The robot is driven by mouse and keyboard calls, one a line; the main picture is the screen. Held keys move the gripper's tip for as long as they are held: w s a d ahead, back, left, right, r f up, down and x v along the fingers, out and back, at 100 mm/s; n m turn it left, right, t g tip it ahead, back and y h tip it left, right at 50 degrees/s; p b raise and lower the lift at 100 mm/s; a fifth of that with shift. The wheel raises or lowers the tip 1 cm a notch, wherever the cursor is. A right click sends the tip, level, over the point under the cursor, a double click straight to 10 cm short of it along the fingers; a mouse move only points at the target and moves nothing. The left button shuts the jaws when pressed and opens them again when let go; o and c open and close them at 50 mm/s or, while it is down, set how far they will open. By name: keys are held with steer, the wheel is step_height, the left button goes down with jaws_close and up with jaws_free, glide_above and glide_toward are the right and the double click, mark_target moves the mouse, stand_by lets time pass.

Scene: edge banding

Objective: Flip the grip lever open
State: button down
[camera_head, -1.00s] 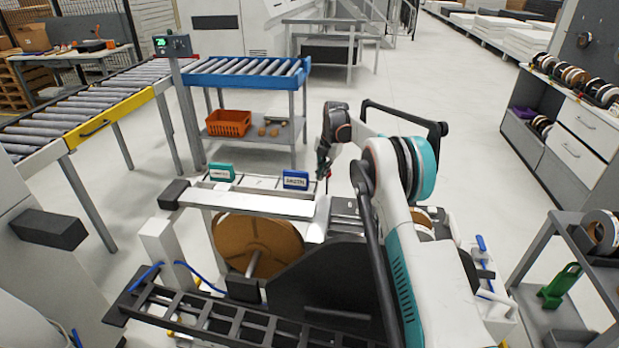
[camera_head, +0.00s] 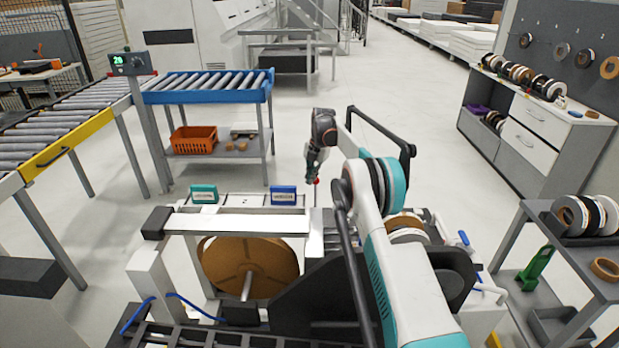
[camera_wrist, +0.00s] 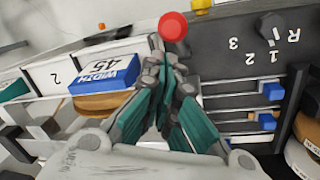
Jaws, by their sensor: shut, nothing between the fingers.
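A red ball knob (camera_wrist: 173,27) stands up at the edge of the machine in the wrist view, and it shows as a small red dot in the head view (camera_head: 316,181). It looks like the end of a lever, but its stem is mostly hidden behind my fingers. My gripper (camera_wrist: 172,68) is shut and empty, its grey fingertips just below the knob in the picture. I cannot tell whether they touch it. In the head view my gripper (camera_head: 314,176) hangs over the far side of the machine, pointing down.
A blue WIDTH block (camera_wrist: 105,75) is left of my fingers. A dial (camera_wrist: 272,28) with printed numbers and blue tabs (camera_wrist: 270,92) are to the right. A blue-framed roller table (camera_head: 205,97) stands behind the machine, left. A cart (camera_head: 590,262) with reels stands right. Floor behind my gripper is clear.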

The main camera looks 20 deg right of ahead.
steer(key=shift+r, duration=0.1)
step_height(320, 180, up, 12)
steer(key=s+d, duration=0.1)
steer(key=shift+s+d+f, duration=0.15)
steer(key=shift+s+f, duration=0.05)
steer(key=shift+s, duration=0.05)
stand_by(0.6)
